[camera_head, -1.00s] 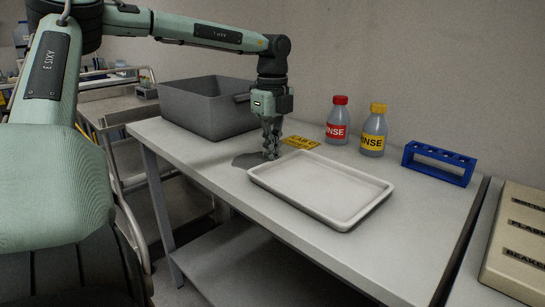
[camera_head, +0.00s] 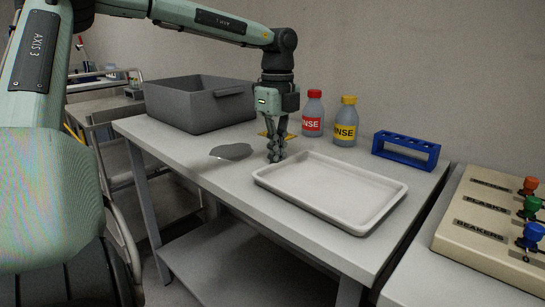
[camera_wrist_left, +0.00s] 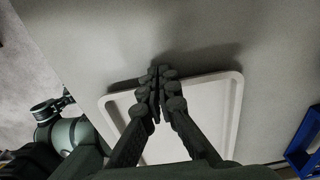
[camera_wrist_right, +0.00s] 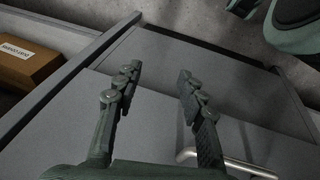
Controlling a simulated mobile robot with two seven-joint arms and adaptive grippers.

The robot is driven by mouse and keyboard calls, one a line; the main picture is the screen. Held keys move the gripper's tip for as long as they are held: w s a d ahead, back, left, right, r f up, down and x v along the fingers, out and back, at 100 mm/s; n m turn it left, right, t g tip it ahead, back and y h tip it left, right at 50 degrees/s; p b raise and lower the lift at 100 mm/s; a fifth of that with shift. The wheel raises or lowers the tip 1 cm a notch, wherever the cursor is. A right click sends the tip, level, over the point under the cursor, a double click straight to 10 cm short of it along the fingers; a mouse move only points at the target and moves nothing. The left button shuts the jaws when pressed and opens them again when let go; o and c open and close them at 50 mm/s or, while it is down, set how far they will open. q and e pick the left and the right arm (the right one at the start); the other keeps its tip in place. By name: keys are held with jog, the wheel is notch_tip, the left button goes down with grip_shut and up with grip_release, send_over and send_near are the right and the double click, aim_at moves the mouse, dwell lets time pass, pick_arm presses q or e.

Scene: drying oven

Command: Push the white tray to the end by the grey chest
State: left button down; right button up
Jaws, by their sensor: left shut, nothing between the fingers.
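The white tray (camera_head: 318,184) lies flat and empty on the light grey table (camera_head: 200,170), toward its right half. My left gripper (camera_head: 276,157) points down at the tray's back-left rim with its fingers shut and empty. In the left wrist view its fingertips (camera_wrist_left: 158,72) are at the outer side of the tray's rim (camera_wrist_left: 232,110); I cannot tell whether they touch it. A grey open-topped bin (camera_head: 200,112) stands at the table's far left end. My right gripper (camera_wrist_right: 156,80) is open and empty, above grey surfaces with a metal bar (camera_wrist_right: 235,165).
A dark grey flat patch (camera_head: 231,151) lies left of the gripper. A red-capped bottle (camera_head: 312,120), a yellow-capped bottle (camera_head: 345,128) and a blue rack (camera_head: 405,150) stand behind the tray. A beige panel with coloured knobs (camera_head: 490,215) is at right. A brown box (camera_wrist_right: 28,62) shows in the right wrist view.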

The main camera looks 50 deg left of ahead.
pick_arm(q)
jog(key=a, duration=0.1)
jog(key=a+r, duration=0.1)
jog(key=a, duration=0.2)
jog(key=shift+r+p, duration=0.25)
jog(key=shift+p, duration=0.15)
notch_tip(320, 180, up, 9)
jog(key=shift+s+f, duration=0.15)
jog(key=shift+f, duration=0.05)
pick_arm(e)
jog(key=shift+w+f, duration=0.7)
jog(key=shift+f, duration=0.35)
